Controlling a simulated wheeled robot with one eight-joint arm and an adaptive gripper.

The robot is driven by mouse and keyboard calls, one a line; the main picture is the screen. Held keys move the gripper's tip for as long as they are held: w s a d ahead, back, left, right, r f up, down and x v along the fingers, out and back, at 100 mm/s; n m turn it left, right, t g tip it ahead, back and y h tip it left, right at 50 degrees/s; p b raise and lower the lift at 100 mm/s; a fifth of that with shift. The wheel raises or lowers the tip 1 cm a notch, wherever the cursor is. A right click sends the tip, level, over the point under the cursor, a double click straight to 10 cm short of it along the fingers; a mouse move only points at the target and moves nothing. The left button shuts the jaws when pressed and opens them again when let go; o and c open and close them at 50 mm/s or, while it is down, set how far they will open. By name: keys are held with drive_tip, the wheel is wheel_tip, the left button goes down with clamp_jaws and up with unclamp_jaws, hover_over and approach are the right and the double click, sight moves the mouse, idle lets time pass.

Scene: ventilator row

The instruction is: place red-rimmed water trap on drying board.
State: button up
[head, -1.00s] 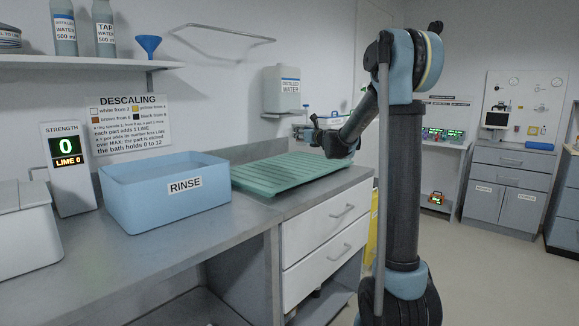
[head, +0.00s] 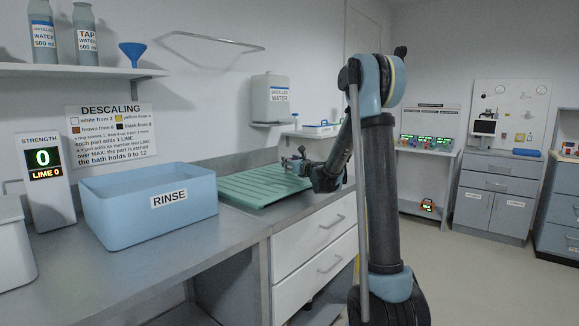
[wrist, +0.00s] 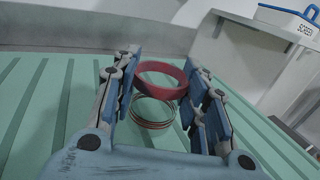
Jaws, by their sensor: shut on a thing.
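The red-rimmed water trap (wrist: 160,80) shows in the wrist view as a red ring over a clear body with thin dark and reddish bands. My gripper (wrist: 163,95) is shut on it, with a finger pad on each side. It also shows small in the head view (head: 292,162), over the far part of the green drying board (head: 255,188). The ribbed board (wrist: 60,110) fills much of the wrist view beneath the trap. I cannot tell whether the trap's base touches the board. The trap is too small to make out in the head view.
The blue RINSE basin (head: 150,215) stands on the counter left of the board. A strength display (head: 43,165) and a descaling sign (head: 112,130) are behind it. In the wrist view, a white tray marked SCREEN (wrist: 290,22) is at the upper right. Most of the board is bare.

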drive_tip(key=shift+f, duration=0.25)
drive_tip(key=shift+f, duration=0.1)
drive_tip(key=o, duration=1)
drive_tip(key=v, duration=1.2)
drive_tip(key=shift+d, duration=0.1)
